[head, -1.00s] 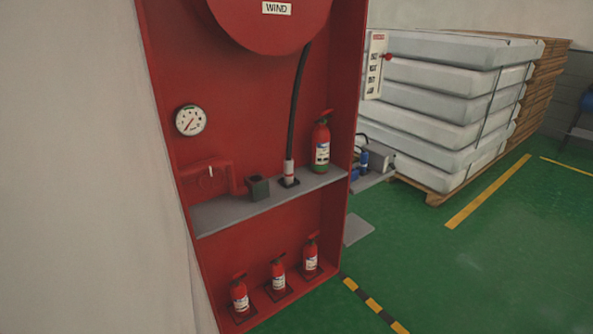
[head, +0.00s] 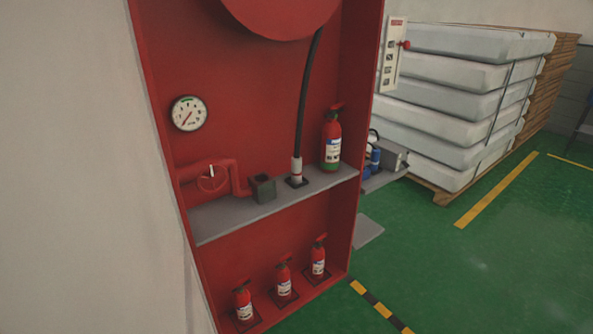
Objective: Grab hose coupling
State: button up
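My gripper is not in view.
A red pipe with a valve wheel (head: 212,178) is at the shelf's left, below a round gauge (head: 189,113). Several small extinguishers (head: 284,281) stand on the cabinet floor. Wrapped mattresses (head: 455,105) are stacked on a pallet at right. The green floor (head: 480,265) is largely clear.

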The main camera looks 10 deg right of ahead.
aim_at(296, 164)
jog(key=i+l, duration=0.7)
jog(key=l, duration=0.15)
jog(key=i+l, duration=0.7)
jog(key=l, duration=0.15)
